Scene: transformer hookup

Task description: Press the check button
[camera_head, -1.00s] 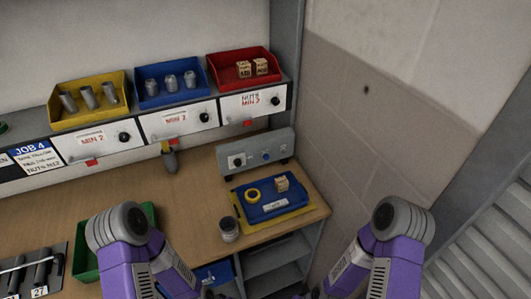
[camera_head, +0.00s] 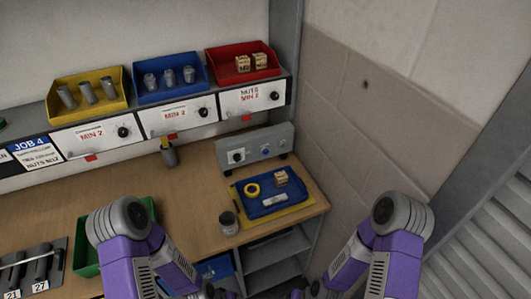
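A grey box with buttons and knobs (camera_head: 250,148) stands at the back right of the wooden bench. A blue round button (camera_head: 266,151) sits near the middle of its front, with a dark knob (camera_head: 239,156) to its left. No label reading "check" can be made out. My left arm (camera_head: 130,240) and my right arm (camera_head: 385,240) show at the bottom of the picture, both apart from the box. Neither gripper's fingers can be made out.
In front of the box a blue tray (camera_head: 258,212) holds a yellow ring and a wooden block. A metal can (camera_head: 229,223) stands beside it. Yellow, blue and red bins (camera_head: 210,54) line the shelf. A green bin (camera_head: 84,262) is at the left.

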